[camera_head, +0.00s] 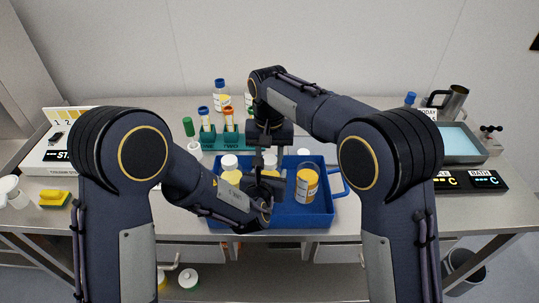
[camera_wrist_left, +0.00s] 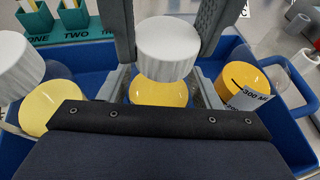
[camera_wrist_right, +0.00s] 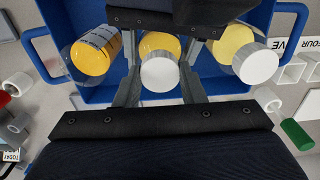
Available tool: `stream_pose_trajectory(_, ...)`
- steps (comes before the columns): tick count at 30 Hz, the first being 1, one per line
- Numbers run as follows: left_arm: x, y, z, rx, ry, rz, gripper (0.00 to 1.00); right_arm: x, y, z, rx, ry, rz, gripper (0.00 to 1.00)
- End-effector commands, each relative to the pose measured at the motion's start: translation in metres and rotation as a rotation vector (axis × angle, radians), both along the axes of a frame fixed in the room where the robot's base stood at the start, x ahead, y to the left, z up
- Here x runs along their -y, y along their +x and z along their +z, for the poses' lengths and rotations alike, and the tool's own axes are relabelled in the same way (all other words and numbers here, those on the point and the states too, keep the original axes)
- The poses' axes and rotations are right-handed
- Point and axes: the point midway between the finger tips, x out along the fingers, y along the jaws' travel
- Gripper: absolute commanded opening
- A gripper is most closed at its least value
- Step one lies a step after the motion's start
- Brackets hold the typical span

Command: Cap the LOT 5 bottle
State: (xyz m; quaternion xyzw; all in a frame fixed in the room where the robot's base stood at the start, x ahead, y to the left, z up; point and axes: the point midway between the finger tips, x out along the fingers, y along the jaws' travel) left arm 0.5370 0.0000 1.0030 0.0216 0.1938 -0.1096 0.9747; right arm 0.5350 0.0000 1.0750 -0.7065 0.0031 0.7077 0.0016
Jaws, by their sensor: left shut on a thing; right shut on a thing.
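A middle bottle with yellow contents (camera_wrist_left: 160,93) stands in the blue tray (camera_head: 318,221). My left gripper (camera_head: 268,192) is shut around this bottle. My right gripper (camera_head: 271,168) is shut on a white ribbed cap (camera_wrist_left: 168,48), upright at the bottle's top; the right wrist view also shows the cap (camera_wrist_right: 160,76). I cannot tell whether it is seated. To the right in the head view stands an orange bottle (camera_head: 306,185), labelled 300 ML, with a clear, seemingly open top. To the left stands a pale yellow bottle (camera_wrist_right: 231,42) with a white cap. No lot number is legible.
A teal rack (camera_head: 231,143) marked ONE and TWO holds tubes behind the tray. A loose white cap (camera_head: 303,153) lies behind the tray's right part. A yellow sponge (camera_head: 54,198) lies at left; a grey basin (camera_head: 460,143) and steel jug (camera_head: 452,102) stand at right.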

Motion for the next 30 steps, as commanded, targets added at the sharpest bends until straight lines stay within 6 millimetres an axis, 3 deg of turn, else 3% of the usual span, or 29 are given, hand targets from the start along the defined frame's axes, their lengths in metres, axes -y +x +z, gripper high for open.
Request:
stream_pose_trajectory(9,0.0002,-0.0003,-0.0004,-0.001,0.001,-0.001,0.00,-0.0004,0.0002,0.0002,0.003,0.001,-0.875,0.15)
stream_pose_trajectory(13,0.0002,-0.0005,-0.0005,-0.002,0.001,-0.001,0.00,-0.0002,0.0002,0.0000,0.003,0.000,-1.128,0.15)
stream_pose_trajectory(17,0.0003,-0.0005,-0.0005,-0.002,0.001,-0.001,0.00,0.0001,0.0004,0.0001,0.002,0.001,-1.125,0.15)
stream_pose_trajectory(18,0.0003,-0.0005,-0.0005,-0.002,0.001,-0.001,0.00,0.0001,0.0004,0.0001,0.002,0.001,-1.124,0.37)
stream_pose_trajectory(24,0.0004,-0.0005,-0.0004,-0.001,0.001,-0.001,0.00,0.0002,0.0003,-0.0001,0.002,0.001,-1.122,0.62)
stream_pose_trajectory(30,0.0002,-0.0003,-0.0003,-0.001,0.000,-0.001,0.00,0.0002,0.0001,0.0001,0.001,0.000,-1.121,0.62)
